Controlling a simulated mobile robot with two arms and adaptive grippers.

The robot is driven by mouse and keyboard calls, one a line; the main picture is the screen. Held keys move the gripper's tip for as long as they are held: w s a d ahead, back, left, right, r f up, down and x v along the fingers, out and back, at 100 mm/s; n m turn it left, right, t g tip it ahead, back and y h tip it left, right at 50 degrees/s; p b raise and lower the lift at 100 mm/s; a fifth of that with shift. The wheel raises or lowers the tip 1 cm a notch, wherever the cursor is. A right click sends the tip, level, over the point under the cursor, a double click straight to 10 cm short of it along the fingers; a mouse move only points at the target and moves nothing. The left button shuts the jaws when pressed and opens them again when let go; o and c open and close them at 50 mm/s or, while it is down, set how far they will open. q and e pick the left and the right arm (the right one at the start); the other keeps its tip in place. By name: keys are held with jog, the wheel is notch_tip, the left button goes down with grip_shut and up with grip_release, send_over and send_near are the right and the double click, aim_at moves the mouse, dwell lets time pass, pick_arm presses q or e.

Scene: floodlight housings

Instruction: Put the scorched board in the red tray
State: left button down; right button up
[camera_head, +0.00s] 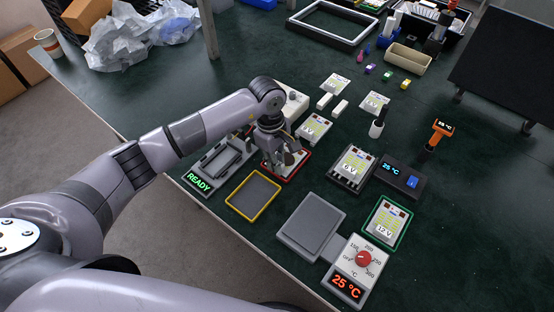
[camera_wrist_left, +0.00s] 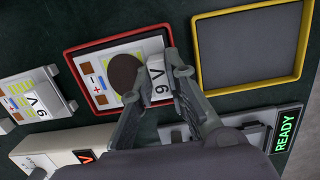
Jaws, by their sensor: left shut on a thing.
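The scorched board (camera_wrist_left: 121,72) is light, with a large dark round burn mark and a white voltage block. In the left wrist view it lies within the outline of the red tray (camera_wrist_left: 72,75). I cannot tell whether it rests on the tray floor. My left gripper (camera_wrist_left: 160,82) is shut on the board at its white block. In the head view my left gripper (camera_head: 286,158) is over the red tray (camera_head: 309,154) and hides much of the board. My right gripper is not in view.
An empty yellow tray (camera_head: 249,217) lies beside the red tray. The grey READY fixture (camera_head: 199,181) is left of it. Other boards lie right, including one in a black rack (camera_head: 351,167) and one in a green tray (camera_head: 388,222). A hot plate (camera_head: 311,222) reads 25 °C.

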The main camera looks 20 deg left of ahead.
pick_arm(q)
jog(key=shift+f, duration=0.1)
jog(key=c, duration=1.6)
grip_release()
jog(key=shift+o, duration=0.2)
jog(key=shift+r, duration=0.3)
notch_tip(320, 180, up, 12)
jog(key=a+b, duration=0.1)
jog(key=b, duration=0.1)
jog(key=shift+w+a+f, duration=0.2)
